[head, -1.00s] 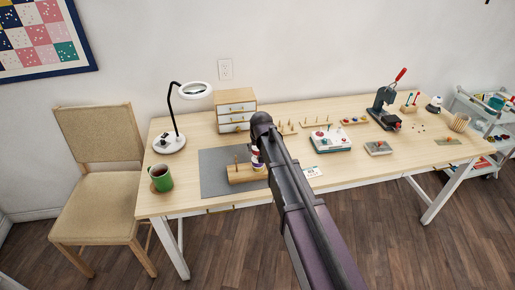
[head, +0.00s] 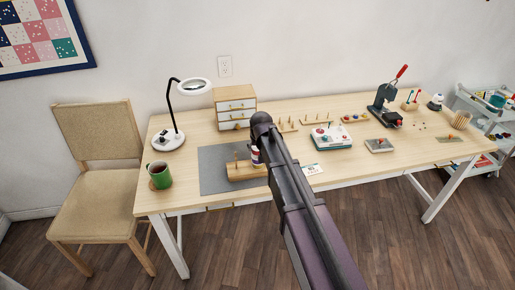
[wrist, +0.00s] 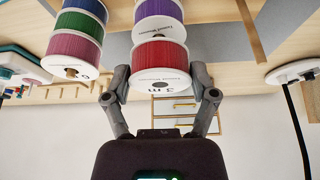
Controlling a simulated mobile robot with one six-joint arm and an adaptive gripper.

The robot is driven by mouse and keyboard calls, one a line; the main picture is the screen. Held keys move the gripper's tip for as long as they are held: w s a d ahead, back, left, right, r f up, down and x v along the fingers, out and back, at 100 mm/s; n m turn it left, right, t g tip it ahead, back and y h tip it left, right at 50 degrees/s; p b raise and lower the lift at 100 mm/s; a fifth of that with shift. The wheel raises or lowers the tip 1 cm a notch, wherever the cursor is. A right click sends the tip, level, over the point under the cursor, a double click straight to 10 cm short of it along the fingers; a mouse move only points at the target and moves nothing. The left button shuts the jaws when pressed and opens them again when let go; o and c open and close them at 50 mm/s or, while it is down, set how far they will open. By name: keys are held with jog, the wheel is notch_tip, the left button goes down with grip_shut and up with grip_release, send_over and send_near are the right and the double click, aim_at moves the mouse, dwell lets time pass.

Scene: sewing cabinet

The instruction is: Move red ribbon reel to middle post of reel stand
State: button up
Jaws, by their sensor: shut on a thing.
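My gripper (wrist: 160,97) is shut on the red ribbon reel (wrist: 160,65), fingertips on either side of it. In the upside-down wrist view, the red reel lines up with a purple reel (wrist: 158,10), close against it; I cannot tell whether they touch, and any post through the red reel is hidden. In the head view the reel stand (head: 243,172) sits on the grey mat, partly behind my arm, which hides my gripper.
The grey mat (head: 211,180) lies under the stand. A magnifier lamp (head: 168,140) and a green mug (head: 160,177) stand to the left, a small drawer cabinet (head: 235,108) behind. A white and teal box (head: 331,138) is to the right.

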jog(key=shift+f+b, duration=0.3)
jog(key=shift+f, duration=0.05)
dwell(0.3)
jog(key=o, duration=0.9)
jog(key=shift+c, duration=0.2)
jog(key=shift+s, duration=0.1)
